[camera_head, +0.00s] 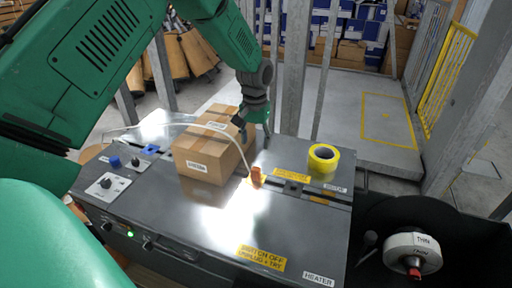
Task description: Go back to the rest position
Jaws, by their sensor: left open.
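My left gripper (255,130) hangs down from the green arm that comes in from the upper left. It is open, with one finger close to the back right edge of a brown cardboard box (200,158) and the other beyond it to the right. I cannot tell whether it touches the box. The box stands on the grey machine top (290,219). My right gripper is not in view.
An orange plug-like piece (257,177) with a pale cable lies right of the box. A yellow tape roll (323,160) sits at the machine's right back. A white reel (412,253) is at the lower right. Grey posts stand behind. The machine's front top is clear.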

